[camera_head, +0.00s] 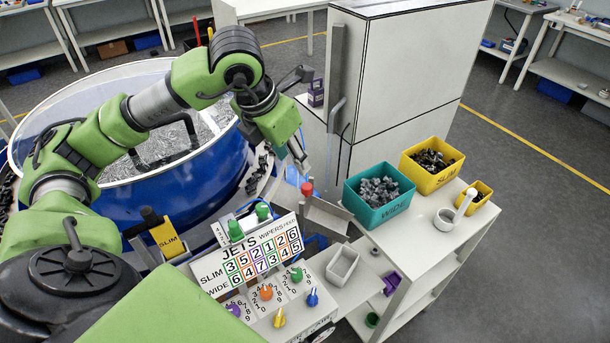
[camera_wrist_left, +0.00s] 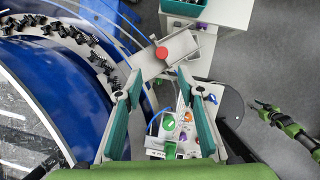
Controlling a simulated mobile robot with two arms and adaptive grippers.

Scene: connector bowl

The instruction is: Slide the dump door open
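A red knob (camera_head: 307,189) stands on the grey metal chute (camera_head: 326,216) beside the blue bowl; I take it to be the dump door's handle. In the left wrist view the red knob (camera_wrist_left: 162,53) sits on the pale chute plate (camera_wrist_left: 182,52), just beyond my fingertips. My left gripper (camera_head: 301,160) is above the knob in the head view. In the wrist view its teal fingers (camera_wrist_left: 160,78) are spread apart with nothing between them. My right gripper (camera_wrist_left: 262,106) shows small at the wrist view's right edge, away from the chute; its fingers are too small to judge.
The blue bowl (camera_head: 213,178) is at left, with black connectors along its outer track. A control panel (camera_head: 250,262) with dials stands in front. Teal WIDE (camera_head: 385,212) and yellow SLIM (camera_head: 428,184) bins stand on a white shelf at right. A tall white cabinet (camera_head: 415,80) stands behind.

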